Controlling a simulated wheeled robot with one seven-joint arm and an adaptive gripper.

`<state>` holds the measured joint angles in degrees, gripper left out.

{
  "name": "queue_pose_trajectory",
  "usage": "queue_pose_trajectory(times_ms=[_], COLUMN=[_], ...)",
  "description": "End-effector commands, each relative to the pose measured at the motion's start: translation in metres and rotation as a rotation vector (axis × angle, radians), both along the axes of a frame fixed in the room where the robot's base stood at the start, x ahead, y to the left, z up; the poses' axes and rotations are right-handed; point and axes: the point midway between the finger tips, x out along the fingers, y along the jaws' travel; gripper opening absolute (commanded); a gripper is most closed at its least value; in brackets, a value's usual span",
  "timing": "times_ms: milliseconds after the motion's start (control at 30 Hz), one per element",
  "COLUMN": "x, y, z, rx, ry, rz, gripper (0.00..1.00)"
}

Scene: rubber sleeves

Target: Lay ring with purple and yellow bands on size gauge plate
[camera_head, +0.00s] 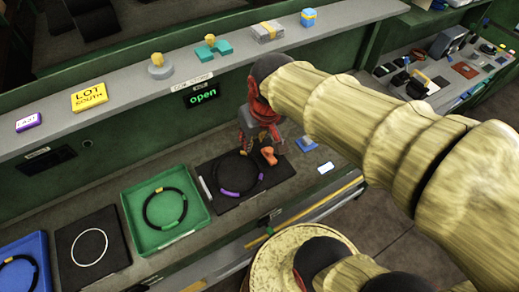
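Another black ring (215,181), with purple bands, lies on a dark square plate (277,171) to the right. A second dark square plate (111,260), left of the green tray, bears a white circle and no ring. My red and grey gripper (258,153) is above the back right of the purple-banded ring. Its fingers are too small and overlapped to read.
A blue tray (40,246) at the far left holds a ring with yellow bands. A shelf (130,73) with small blocks and signs runs behind, above an "open" display (203,95). A small blue object (307,144) and a white card (325,168) lie to the right.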

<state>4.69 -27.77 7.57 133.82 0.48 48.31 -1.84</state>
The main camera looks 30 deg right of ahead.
Motion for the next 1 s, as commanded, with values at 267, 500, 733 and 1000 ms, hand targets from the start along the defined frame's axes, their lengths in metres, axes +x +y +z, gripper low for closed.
queue_pose_trajectory(times_ms=[267, 500, 733, 1000], x=[-0.056, -0.07, -0.069, -0.069], y=[0.022, 0.026, 0.026, 0.026], z=[0.041, 0.046, 0.046, 0.024], rx=[-0.004, -0.002, -0.002, -0.002], ry=[-0.146, -0.177, -0.176, -0.176], rz=[0.047, 0.055, 0.055, 0.054], gripper=[0.26, 0.26, 0.26, 0.26])
